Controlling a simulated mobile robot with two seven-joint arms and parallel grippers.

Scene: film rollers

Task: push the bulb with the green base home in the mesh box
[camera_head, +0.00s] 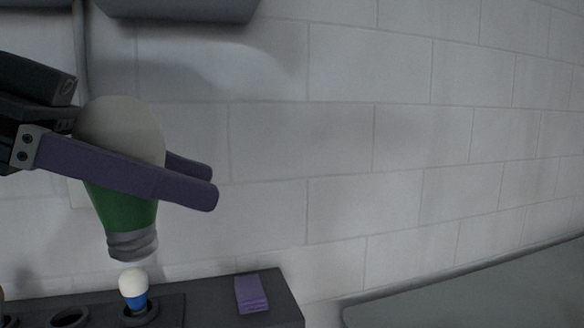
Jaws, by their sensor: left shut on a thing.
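A bulb with a white globe and green base (123,207) is in the left part of the head view. My left gripper (205,181), with purple fingers, is shut around the bulb, one finger in front and one behind. The bulb hangs with its grey screw end down, tilted slightly, above a dark block. No mesh box can be made out. My right gripper is not in view.
The dark block (226,308) at the bottom left has round holes. A small bulb with a blue base (134,292) stands in one hole; an empty hole (70,318) is to its left. A purple piece (251,294) lies on the block's right part. A grey surface (480,287) lies at right.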

